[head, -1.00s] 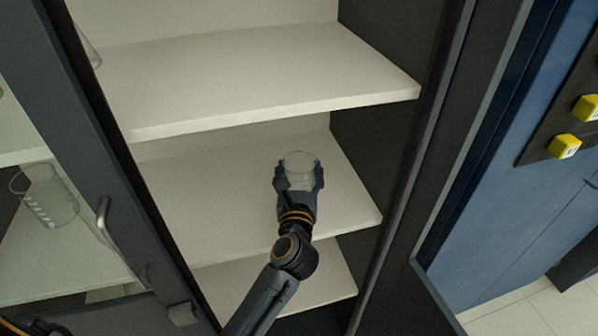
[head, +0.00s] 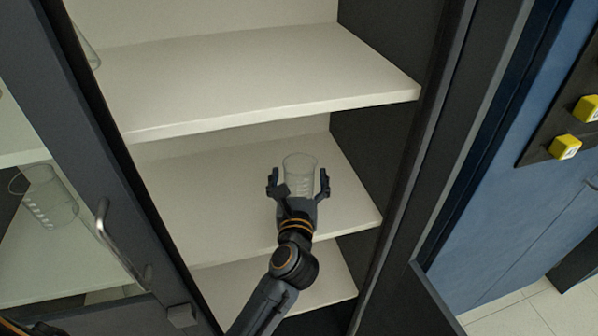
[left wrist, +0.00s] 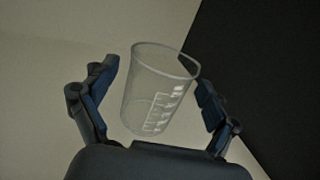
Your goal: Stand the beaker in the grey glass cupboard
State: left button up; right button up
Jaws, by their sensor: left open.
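The clear glass beaker (head: 301,172) stands upright on the middle shelf (head: 215,195) of the grey cupboard, toward its right side. It also shows in the left wrist view (left wrist: 158,92), with white graduation marks on its side. My left gripper (head: 298,184) is open, with one finger on each side of the beaker and a visible gap to each finger. In the left wrist view the open fingers (left wrist: 155,95) flank the beaker without touching it. The right gripper cannot be made out in these frames.
Another shelf (head: 260,75) lies above and one (head: 315,280) below. The cupboard's dark right wall (head: 385,75) is close to the gripper.

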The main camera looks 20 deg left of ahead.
pick_arm(q)
jog(key=b+v, duration=0.1)
jog(key=v, duration=0.8)
jog(key=shift+s+d+b, duration=0.1)
jog(key=shift+s+b, duration=0.2)
jog(key=shift+s, duration=0.1)
jog(key=shift+s+d+r, duration=0.1)
jog(key=shift+s, duration=0.3)
